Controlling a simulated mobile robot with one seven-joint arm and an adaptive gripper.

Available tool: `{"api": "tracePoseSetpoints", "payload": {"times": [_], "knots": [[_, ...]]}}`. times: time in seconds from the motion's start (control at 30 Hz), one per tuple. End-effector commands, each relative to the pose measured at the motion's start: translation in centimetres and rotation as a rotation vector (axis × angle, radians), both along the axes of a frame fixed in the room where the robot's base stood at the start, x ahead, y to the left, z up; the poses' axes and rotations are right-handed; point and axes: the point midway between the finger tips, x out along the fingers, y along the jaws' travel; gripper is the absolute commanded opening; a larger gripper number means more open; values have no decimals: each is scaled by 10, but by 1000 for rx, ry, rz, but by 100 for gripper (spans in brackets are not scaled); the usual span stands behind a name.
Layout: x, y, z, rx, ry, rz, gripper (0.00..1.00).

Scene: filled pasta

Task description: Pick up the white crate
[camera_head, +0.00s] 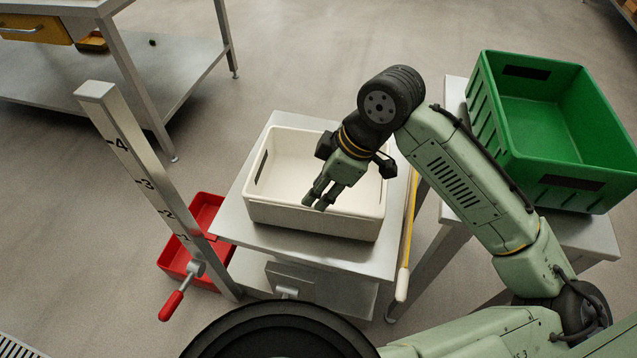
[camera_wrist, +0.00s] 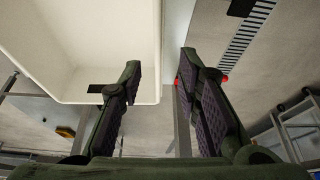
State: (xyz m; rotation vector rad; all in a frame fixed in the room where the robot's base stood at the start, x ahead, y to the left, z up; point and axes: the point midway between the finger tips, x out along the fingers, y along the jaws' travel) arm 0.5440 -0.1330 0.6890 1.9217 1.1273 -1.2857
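The white crate (camera_head: 300,218) stands upright and empty on a grey metal table, with a dark handle slot at its left end. My gripper (camera_head: 318,204) points down over the crate's near long side, fingertips close to the near rim. In the wrist view the crate (camera_wrist: 100,35) fills the upper left. My gripper (camera_wrist: 160,62) is open there, its two dark padded fingers apart with nothing held. The crate's edge shows between the fingers; I cannot tell whether they reach around the wall or are still above it.
The metal table (camera_head: 252,222) carries the crate. A green crate (camera_head: 560,115) sits on another stand at right. A red bin (camera_head: 205,215) is low at left beside a numbered post (camera_head: 140,160) with a red handle. A yellow bar (camera_head: 408,225) stands at the table's right edge.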

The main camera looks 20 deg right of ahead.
Motion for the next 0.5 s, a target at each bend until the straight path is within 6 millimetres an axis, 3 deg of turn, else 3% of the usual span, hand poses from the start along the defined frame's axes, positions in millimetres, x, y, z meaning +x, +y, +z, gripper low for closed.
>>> {"api": "tracePoseSetpoints", "payload": {"times": [0.27, 0.5], "knots": [[5, 7, -25, 0, 0, 0, 31], [10, 11, -60, 0, 1, 0, 31]]}}
